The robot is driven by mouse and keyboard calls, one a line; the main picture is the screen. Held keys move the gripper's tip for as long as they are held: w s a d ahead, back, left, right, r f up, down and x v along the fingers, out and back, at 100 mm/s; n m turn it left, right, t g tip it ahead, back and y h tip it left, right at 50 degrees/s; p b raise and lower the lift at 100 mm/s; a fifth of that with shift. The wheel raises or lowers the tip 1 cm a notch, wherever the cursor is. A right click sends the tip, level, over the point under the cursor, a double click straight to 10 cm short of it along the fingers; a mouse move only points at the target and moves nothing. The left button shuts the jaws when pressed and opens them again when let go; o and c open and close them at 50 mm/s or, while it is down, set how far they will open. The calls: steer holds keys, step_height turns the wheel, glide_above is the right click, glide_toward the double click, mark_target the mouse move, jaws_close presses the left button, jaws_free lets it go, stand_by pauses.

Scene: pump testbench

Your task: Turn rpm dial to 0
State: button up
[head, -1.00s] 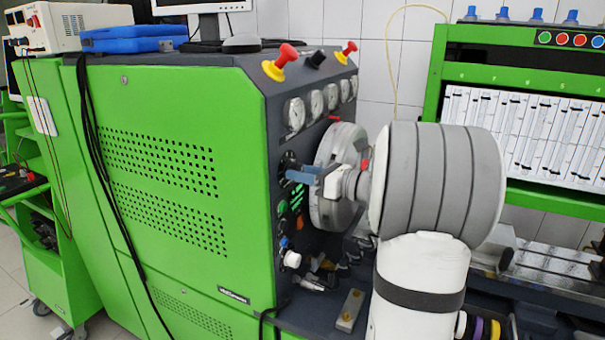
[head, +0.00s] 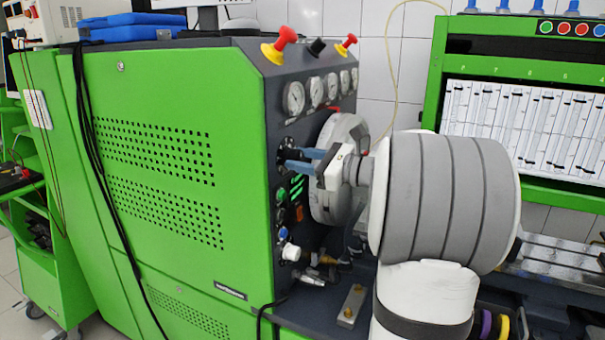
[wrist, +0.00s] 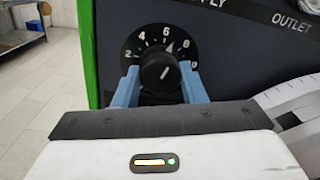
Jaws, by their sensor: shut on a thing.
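The rpm dial is a black round knob (wrist: 158,72) with a white pointer line, set on a black numbered scale plate on the dark panel. The pointer line tilts up and to the right, toward the upper-right part of the scale near 6. My gripper (wrist: 160,82) has one blue finger on each side of the knob and is shut on it. In the head view my gripper (head: 287,158) reaches the panel's front face from the right. The dial's dark plate (head: 286,145) shows there, but its numbers are too small to read.
Above the dial is a row of pressure gauges (head: 293,97), with red mushroom buttons (head: 286,36) on top. A large grey disc (head: 345,130) stands close behind my gripper.

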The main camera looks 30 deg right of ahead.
steer(key=shift+f+n+y+b, duration=0.15)
steer(key=shift+n+y+b, duration=0.15)
steer(key=shift+n+b, duration=13.65)
steer(key=o, duration=1)
steer(key=v, duration=0.8)
steer(key=shift+w+r+p, duration=0.1)
steer(key=shift+r+p, duration=0.15)
steer(key=shift+p, duration=0.15)
